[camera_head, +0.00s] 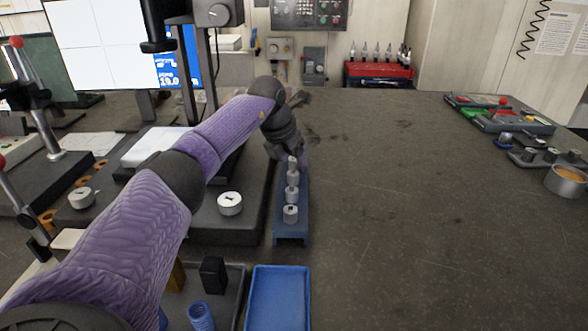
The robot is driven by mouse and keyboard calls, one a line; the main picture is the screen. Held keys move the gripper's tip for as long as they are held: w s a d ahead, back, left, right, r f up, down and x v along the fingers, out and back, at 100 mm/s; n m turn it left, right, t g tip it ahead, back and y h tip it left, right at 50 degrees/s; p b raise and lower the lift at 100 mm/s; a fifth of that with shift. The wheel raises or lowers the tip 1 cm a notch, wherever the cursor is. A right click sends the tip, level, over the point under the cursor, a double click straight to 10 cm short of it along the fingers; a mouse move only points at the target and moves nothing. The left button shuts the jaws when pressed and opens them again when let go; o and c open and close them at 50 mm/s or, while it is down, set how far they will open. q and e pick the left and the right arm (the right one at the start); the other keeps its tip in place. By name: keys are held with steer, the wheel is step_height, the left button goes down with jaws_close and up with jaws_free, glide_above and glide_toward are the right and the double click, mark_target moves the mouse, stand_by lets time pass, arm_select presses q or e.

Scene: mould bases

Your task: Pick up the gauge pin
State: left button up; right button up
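Several small silvery metal pieces stand in a row on a narrow blue rack (291,232) at the middle of the bench. The near one (290,214), a middle one (292,195) and a farther one (292,178) show; I cannot tell which is the gauge pin. My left arm, in a purple sleeve, comes in from the lower left. My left gripper (292,152) is at the far end of the rack, close to the farther pieces. Its fingers are dark and mostly hidden, so its opening and any hold are unclear. My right gripper is out of view.
A grey-black base with a white dial gauge (230,204) stands left of the rack. A blue tray (278,298) lies in front. A red rack (379,72) stands at the back; trays of parts (500,120) and a metal cup (566,182) lie right. The bench's centre right is clear.

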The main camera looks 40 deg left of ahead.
arm_select(q)
jaws_close()
